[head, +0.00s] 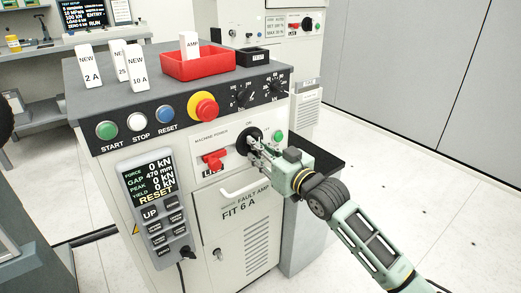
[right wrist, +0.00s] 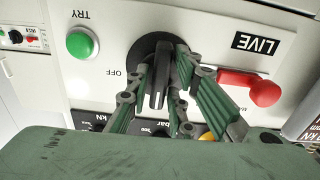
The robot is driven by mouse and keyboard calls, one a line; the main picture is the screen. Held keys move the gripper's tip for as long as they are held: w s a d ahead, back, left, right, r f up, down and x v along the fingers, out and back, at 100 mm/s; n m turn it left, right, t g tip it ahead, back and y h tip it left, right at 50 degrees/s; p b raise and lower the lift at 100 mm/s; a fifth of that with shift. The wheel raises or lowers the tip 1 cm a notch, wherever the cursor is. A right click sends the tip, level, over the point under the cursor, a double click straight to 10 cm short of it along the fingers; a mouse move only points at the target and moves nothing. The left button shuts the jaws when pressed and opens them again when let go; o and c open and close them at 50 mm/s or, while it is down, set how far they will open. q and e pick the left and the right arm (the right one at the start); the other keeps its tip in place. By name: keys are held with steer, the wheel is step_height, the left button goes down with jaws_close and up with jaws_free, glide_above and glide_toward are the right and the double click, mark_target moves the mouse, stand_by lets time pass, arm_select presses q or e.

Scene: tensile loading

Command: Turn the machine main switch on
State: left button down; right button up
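My left gripper is not in view.
A red lever (head: 214,159) marked LIVE and a green TRY button (head: 279,136) flank the switch. A red emergency button (head: 203,106) sits above. A white door handle (head: 245,187) juts out below. A red tray (head: 197,66) and white fuses stand on top.

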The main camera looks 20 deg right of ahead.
steer(key=shift+o, duration=1)
steer(key=v, duration=1.2)
